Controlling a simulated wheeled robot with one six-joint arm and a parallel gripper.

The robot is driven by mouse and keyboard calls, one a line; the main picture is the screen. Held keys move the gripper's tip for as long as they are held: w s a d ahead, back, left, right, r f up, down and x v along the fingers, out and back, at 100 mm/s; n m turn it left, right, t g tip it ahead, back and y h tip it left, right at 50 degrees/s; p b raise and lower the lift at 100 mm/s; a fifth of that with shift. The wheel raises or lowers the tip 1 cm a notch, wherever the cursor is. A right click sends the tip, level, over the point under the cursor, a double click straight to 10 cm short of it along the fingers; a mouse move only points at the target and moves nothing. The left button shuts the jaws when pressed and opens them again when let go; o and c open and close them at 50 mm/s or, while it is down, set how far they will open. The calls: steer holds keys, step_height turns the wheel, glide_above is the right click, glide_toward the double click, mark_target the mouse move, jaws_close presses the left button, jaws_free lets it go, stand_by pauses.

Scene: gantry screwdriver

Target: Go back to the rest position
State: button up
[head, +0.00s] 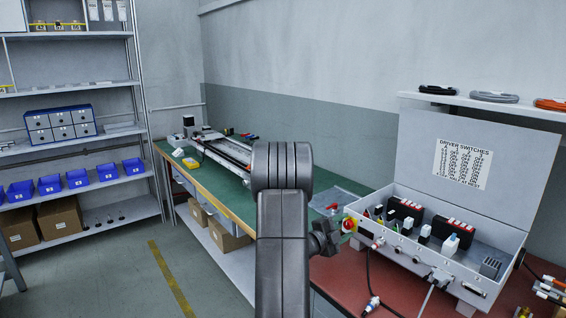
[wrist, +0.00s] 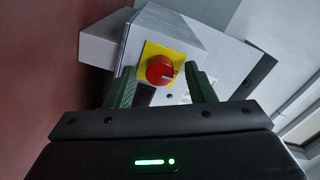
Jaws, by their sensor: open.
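My gripper (wrist: 160,90) shows in the wrist view with its two green fingers spread apart. It is open and nothing is between the fingertips. A red rotary knob (wrist: 161,69) on a yellow plate (wrist: 149,51) appears beyond and between the fingers, on the end of a grey control box. In the head view the same red and yellow switch (head: 348,224) sits at the box's left end. My dark arm stands upright in the middle of the head view and hides part of the bench behind it. My gripper's jaws do not show clearly there.
The open control box (head: 460,277) with its raised lid stands on a red bench top (head: 395,292) at the right, with cables in front. A green workbench (head: 228,192) carries a gantry rail (head: 222,148). Shelves with blue bins (head: 78,178) stand left. The floor (head: 125,275) between is clear.

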steer(key=m, duration=0.6)
steer(key=m+p, duration=0.3)
steer(key=m, duration=0.2)
steer(key=shift+r, duration=0.15)
steer(key=shift+m+p, duration=0.55)
steer(key=shift+m, duration=0.25)
